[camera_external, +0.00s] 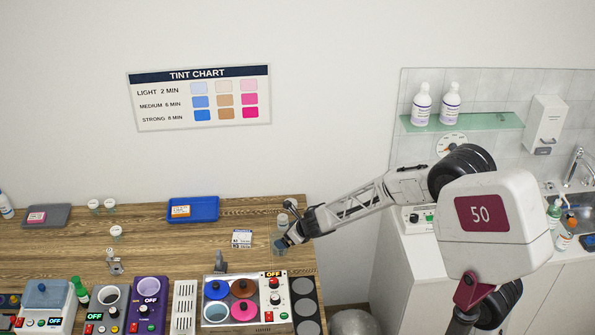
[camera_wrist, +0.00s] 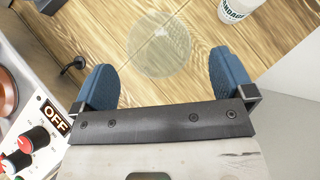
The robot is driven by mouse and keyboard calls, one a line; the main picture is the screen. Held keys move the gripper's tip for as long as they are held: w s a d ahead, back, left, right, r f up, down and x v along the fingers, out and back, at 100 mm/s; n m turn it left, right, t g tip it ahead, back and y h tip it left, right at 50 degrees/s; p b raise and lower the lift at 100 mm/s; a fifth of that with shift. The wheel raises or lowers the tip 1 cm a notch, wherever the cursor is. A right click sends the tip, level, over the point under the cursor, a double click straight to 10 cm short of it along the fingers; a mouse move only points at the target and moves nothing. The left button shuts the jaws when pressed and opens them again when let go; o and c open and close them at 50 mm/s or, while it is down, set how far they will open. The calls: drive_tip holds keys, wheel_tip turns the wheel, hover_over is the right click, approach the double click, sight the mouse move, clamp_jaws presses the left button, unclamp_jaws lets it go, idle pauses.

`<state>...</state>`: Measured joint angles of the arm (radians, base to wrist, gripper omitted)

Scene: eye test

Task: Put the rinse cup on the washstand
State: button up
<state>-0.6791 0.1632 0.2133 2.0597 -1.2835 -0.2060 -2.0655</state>
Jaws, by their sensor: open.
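A clear, round cup (camera_wrist: 160,45), which looks like the rinse cup, stands on the wooden table between and just beyond my gripper's blue fingertips in the wrist view. In the external view the cup (camera_external: 277,236) shows faintly at the table's right end, partly hidden by my gripper (camera_external: 284,242). My gripper (camera_wrist: 163,78) is open, one finger on each side, with the cup apart from both. The counter with a sink (camera_external: 577,201) at the far right looks like the washstand; my arm hides part of its front.
A white labelled container (camera_wrist: 238,8) stands close beyond the right finger. A control box with coloured pots (camera_external: 243,300) lies near the table's front. A blue tray (camera_external: 193,209) lies to the left. Bottles (camera_external: 563,238) stand by the sink. A floor gap separates table and counter.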

idle(0.3)
drive_tip(key=shift+x, duration=2.65)
drive_tip(key=shift+s, duration=0.15)
drive_tip(key=c, duration=1)
drive_tip(key=shift+r, duration=4.95)
drive_tip(key=shift+d, duration=0.1)
